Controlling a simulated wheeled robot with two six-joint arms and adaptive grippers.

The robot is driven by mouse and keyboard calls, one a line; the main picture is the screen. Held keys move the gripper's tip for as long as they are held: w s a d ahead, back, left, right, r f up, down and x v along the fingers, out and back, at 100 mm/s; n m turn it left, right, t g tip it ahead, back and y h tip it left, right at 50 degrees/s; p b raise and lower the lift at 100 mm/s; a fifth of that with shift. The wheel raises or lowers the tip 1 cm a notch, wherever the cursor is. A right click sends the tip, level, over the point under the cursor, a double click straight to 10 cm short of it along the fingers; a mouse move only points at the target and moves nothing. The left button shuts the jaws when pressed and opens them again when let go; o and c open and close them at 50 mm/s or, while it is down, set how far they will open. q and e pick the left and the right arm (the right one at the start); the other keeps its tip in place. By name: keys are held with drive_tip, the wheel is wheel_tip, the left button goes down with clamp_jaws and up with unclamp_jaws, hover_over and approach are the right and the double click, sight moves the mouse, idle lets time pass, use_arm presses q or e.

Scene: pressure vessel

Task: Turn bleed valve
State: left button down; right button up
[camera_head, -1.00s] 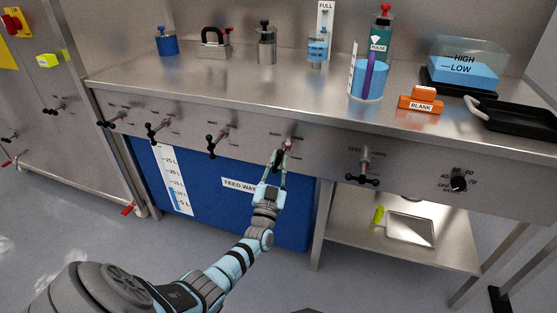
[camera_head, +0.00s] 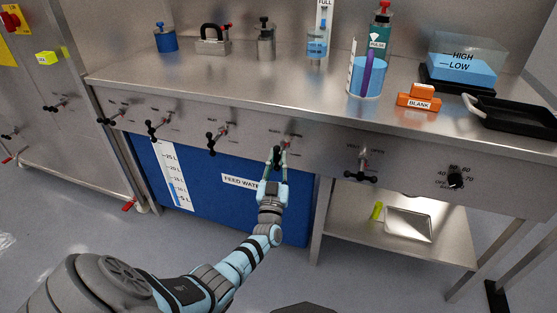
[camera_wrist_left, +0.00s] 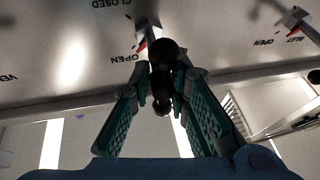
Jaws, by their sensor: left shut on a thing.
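The valve in front of my left arm has a black handle with rounded ends (camera_wrist_left: 163,62), below the front panel's lettering. The words OPEN and CLOSED are printed beside it in the left wrist view. In the head view this handle (camera_head: 277,154) is small and mostly covered by the fingers; its label is too small to read. My left gripper (camera_head: 278,164) is shut on the handle, with one green-padded finger on each side of it in the left wrist view (camera_wrist_left: 162,92). My right gripper is not in view.
Similar black-handled valves stand along the same panel, one to the left (camera_head: 212,142) and one to the right (camera_head: 361,170). A black dial (camera_head: 455,180) is further right. Below is a blue feed water tank (camera_head: 215,190). The bench top (camera_head: 210,80) holds several vessels.

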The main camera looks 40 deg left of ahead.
use_arm(q)
drive_tip(key=c, duration=1.7)
unclamp_jaws()
drive_tip(key=shift+s+a+r, duration=0.1)
drive_tip(key=shift+a+r, duration=0.05)
drive_tip(key=shift+a, duration=0.05)
drive_tip(key=shift+o, duration=0.2)
drive_tip(key=shift+d, duration=0.15)
drive_tip(key=v, duration=1.2)
